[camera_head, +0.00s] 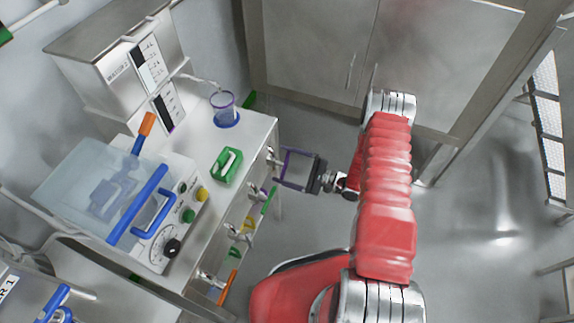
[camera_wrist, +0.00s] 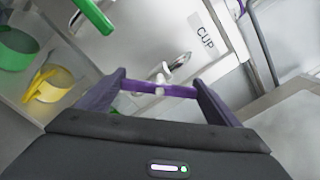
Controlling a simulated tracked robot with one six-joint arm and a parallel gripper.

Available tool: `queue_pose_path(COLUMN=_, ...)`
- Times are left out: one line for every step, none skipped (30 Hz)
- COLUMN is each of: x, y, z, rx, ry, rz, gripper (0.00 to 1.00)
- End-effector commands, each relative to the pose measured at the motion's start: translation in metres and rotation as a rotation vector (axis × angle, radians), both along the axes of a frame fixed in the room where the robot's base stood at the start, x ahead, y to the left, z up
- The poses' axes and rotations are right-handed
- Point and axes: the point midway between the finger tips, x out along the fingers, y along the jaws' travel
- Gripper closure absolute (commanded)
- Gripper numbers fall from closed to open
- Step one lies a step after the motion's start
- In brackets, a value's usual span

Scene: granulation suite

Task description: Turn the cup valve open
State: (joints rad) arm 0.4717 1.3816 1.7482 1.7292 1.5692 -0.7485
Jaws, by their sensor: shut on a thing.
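The cup valve has a purple bar handle (camera_wrist: 165,90) on a metal stem, beside a white label reading CUP (camera_wrist: 207,38). The bar lies crosswise in the wrist view. My gripper (camera_wrist: 160,92) has one purple finger at each end of the bar and is shut on it. In the head view my gripper (camera_head: 282,168) reaches left to the cabinet's right side, at the metal valve fitting (camera_head: 271,157). A clear cup (camera_head: 223,109) with a purple rim stands on a blue round pad on the counter, below a thin spout.
Other valves along the same side have green (camera_head: 268,201), yellow (camera_head: 246,225) and orange (camera_head: 228,287) handles. A green block (camera_head: 227,166) and a machine with a clear lid (camera_head: 95,190) sit on the counter. Floor to the right is clear.

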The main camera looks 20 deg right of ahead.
Motion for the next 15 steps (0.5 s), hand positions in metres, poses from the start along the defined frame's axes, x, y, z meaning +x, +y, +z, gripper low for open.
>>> queue_pose_path(x=-0.0031, y=0.005, z=-0.001, rx=-0.022, ry=-0.031, rz=0.011, gripper=0.36)
queue_pose_path(x=-0.0032, y=0.0051, z=-0.0011, rx=-0.039, ry=-0.054, rz=0.011, gripper=0.37)
queue_pose_path(x=-0.0034, y=0.0052, z=-0.0013, rx=-0.06, ry=-0.085, rz=0.012, gripper=0.37)
queue_pose_path(x=-0.0036, y=0.0053, z=-0.0015, rx=-0.078, ry=-0.108, rz=0.012, gripper=0.37)
queue_pose_path(x=-0.0037, y=0.0054, z=-0.0016, rx=-0.094, ry=-0.131, rz=0.012, gripper=0.37)
queue_pose_path(x=-0.0039, y=0.0056, z=-0.0019, rx=-0.116, ry=-0.161, rz=0.012, gripper=0.36)
queue_pose_path(x=-0.0041, y=0.0057, z=-0.002, rx=-0.133, ry=-0.184, rz=0.012, gripper=0.36)
queue_pose_path(x=-0.0042, y=0.0058, z=-0.0022, rx=-0.149, ry=-0.208, rz=0.013, gripper=0.36)
queue_pose_path(x=-0.0044, y=0.0059, z=-0.0025, rx=-0.172, ry=-0.239, rz=0.013, gripper=0.36)
queue_pose_path(x=-0.0045, y=0.006, z=-0.0026, rx=-0.188, ry=-0.261, rz=0.013, gripper=0.36)
queue_pose_path(x=-0.0046, y=0.0061, z=-0.0029, rx=-0.205, ry=-0.284, rz=0.013, gripper=0.36)
queue_pose_path(x=-0.0048, y=0.0062, z=-0.0031, rx=-0.228, ry=-0.314, rz=0.013, gripper=0.36)
queue_pose_path(x=-0.005, y=0.0062, z=-0.0033, rx=-0.244, ry=-0.337, rz=0.013, gripper=0.36)
queue_pose_path(x=-0.0051, y=0.0063, z=-0.0035, rx=-0.26, ry=-0.36, rz=0.014, gripper=0.36)
queue_pose_path(x=-0.0053, y=0.0065, z=-0.0038, rx=-0.282, ry=-0.39, rz=0.014, gripper=0.36)
